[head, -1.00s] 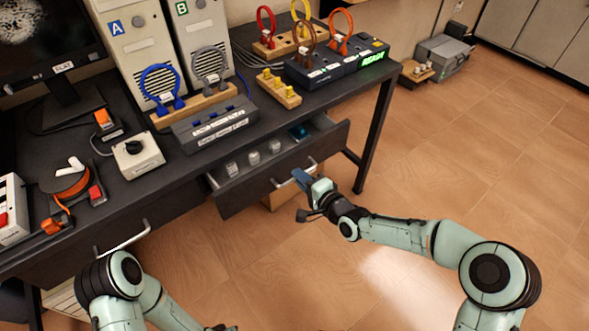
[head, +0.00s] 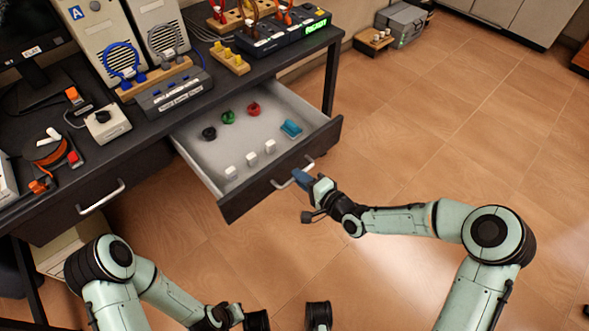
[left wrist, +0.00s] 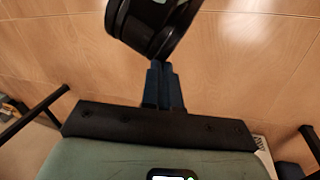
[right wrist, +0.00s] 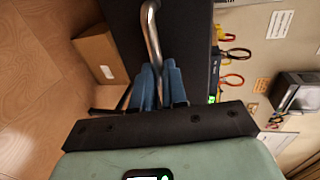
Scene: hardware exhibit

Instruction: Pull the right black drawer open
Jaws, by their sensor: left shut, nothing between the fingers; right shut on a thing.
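The right black drawer (head: 285,185) stands well open from under the desk in the head view. Its pale inside shows white cubes, black, green and red knob-like pieces and a teal block. My right gripper (head: 300,179) is shut on the silver bar handle (head: 309,161) at the drawer's front. In the right wrist view, its blue fingers (right wrist: 158,84) close around the handle (right wrist: 152,35). My left gripper shows in the left wrist view (left wrist: 164,84), shut and empty above the floor, away from the drawer.
The left drawer (head: 98,200) is closed. The black desk (head: 150,135) holds computer towers, a labelled dark box (head: 175,95) and cables. A cardboard box (right wrist: 103,55) stands on the floor near the drawer.

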